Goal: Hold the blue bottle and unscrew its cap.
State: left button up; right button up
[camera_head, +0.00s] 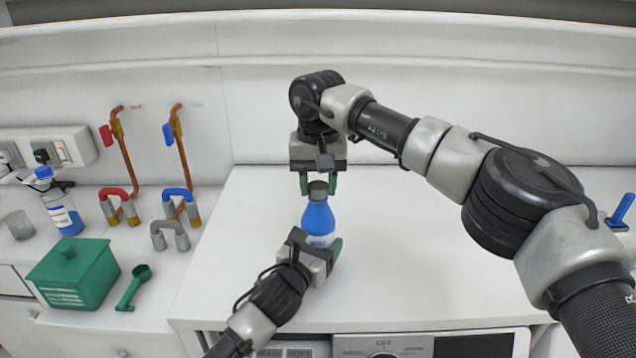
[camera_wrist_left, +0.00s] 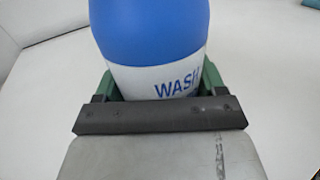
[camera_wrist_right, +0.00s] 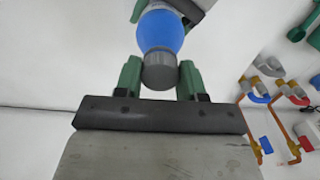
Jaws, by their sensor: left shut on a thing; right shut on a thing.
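The blue bottle (camera_head: 318,219) stands upright on the white surface, with a dark grey cap (camera_head: 318,190) on top. In the left wrist view the bottle (camera_wrist_left: 150,30) shows a white label band reading "WASH". My left gripper (camera_head: 322,252) is shut on the bottle's lower body from the front left. My right gripper (camera_head: 318,184) comes down from above, with its green fingers on both sides of the cap, shut on it. In the right wrist view the cap (camera_wrist_right: 160,71) sits between the green fingertips, in line with the bottle (camera_wrist_right: 160,32).
At the left are a green box (camera_head: 73,274), a green scoop (camera_head: 134,287), a clear bottle with a blue cap (camera_head: 62,213) and pipe taps (camera_head: 122,150). A blue-handled thing (camera_head: 621,211) is at the far right. The white top (camera_head: 400,270) around the bottle is clear.

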aim_at(318, 185)
jog(key=shift+r, duration=0.2)
jog(key=shift+r, duration=0.9)
jog(key=shift+r, duration=2.05)
pick_arm(q)
jog(key=o, duration=1.8)
